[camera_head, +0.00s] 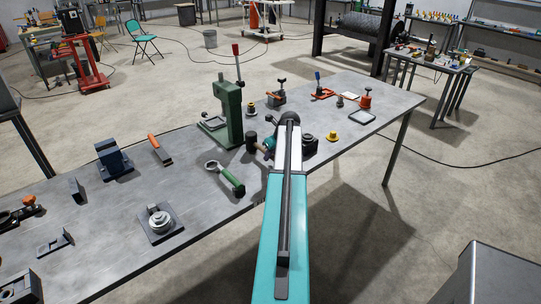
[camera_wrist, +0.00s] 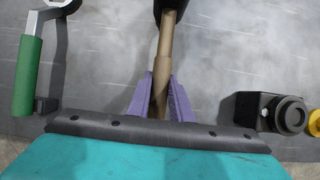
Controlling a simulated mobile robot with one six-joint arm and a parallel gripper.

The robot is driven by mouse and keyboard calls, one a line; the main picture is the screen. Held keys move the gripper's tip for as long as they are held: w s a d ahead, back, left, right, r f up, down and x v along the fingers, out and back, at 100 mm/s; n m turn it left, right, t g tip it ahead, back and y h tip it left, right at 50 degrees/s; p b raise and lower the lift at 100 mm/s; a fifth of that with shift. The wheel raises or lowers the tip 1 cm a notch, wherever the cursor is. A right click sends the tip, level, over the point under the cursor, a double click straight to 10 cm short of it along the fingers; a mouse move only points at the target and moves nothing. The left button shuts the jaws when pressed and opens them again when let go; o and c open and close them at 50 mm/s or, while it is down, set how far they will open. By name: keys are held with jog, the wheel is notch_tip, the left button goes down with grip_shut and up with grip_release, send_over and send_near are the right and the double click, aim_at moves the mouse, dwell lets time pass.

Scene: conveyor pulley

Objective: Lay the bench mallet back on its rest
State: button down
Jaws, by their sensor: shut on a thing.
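The bench mallet has a dark head (camera_head: 251,140) and a wooden handle (camera_head: 261,147), left of the end of my arm in the head view. In the wrist view my gripper (camera_wrist: 161,78) has its purple fingers on both sides of the tan handle (camera_wrist: 166,45) and is shut on it. The dark mallet head (camera_wrist: 171,8) is cut off by the top edge there. My arm hides most of the gripper in the head view. I cannot make out the mallet's rest, or whether the mallet touches the bench.
The grey bench (camera_head: 190,185) carries a green press (camera_head: 229,112), a green-handled ring tool (camera_head: 228,178) and a black round-topped block (camera_head: 309,144). A yellow knob (camera_head: 332,136) is right of that block. The ring tool's green handle (camera_wrist: 27,75) also shows in the wrist view.

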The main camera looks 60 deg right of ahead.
jog(key=shift+f, duration=0.55)
dwell(0.6)
jog(key=c, duration=1.5)
grip_release()
jog(key=shift+f, duration=0.1)
jog(key=shift+p+v, duration=2.15)
jog(key=shift+v, duration=1.85)
jog(key=shift+s, duration=0.1)
